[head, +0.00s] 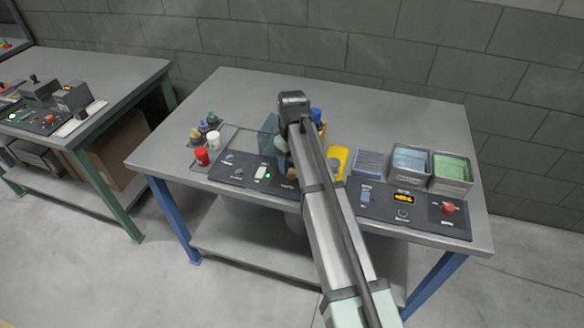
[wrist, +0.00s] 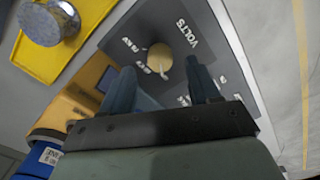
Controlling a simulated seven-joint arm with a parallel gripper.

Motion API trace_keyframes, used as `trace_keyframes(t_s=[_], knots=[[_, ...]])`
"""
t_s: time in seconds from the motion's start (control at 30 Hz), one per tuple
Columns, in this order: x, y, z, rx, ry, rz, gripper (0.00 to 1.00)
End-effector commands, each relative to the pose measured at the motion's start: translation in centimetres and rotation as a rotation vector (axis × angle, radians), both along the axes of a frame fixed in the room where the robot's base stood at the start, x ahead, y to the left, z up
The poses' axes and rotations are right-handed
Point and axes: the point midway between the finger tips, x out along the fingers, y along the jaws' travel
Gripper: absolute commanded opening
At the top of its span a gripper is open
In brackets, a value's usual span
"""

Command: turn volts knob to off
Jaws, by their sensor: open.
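The volts knob (wrist: 159,57) is a small round tan knob with a pale pointer mark. It sits on a dark panel (wrist: 205,30) with white lettering that reads VOLTS, in the wrist view. My gripper (wrist: 162,78) is open, its two blue-grey fingers reaching toward the knob. The knob shows just beyond and between the fingertips; I cannot tell whether they touch it. The knob's pointer slants toward the lower part of the wrist picture. Some labels around it are too small to read surely.
A yellow plate (wrist: 40,68) with a metal knob (wrist: 48,20) lies beside the panel. Small coloured items, including a red one (head: 202,156), stand left. The table's back is clear.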

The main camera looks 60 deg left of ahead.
Motion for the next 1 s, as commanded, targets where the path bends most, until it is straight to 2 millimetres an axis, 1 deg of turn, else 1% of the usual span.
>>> trace_keyframes(t_s=[0.03, 0.1, 0.3, 0.4, 0.5, 0.7, 1.0], knots=[[0.0, 0.1, 1.1, 0.002, 0.0, 0.0, 0.61], [0.0, 0.1, 2.5, 0.002, -0.001, 0.0, 0.61], [0.0, 0.1, 6.2, 0.001, -0.001, 0.0, 0.61], [0.0, 0.1, 7.8, 0.002, 0.0, 0.0, 0.61], [0.0, 0.1, 9.0, 0.001, -0.001, 0.0, 0.61], [0.0, 0.0, 10.3, 0.0, 0.0, 0.0, 0.61], [0.0, 0.0, 10.4, 0.0, 0.0, 0.0, 0.61]])
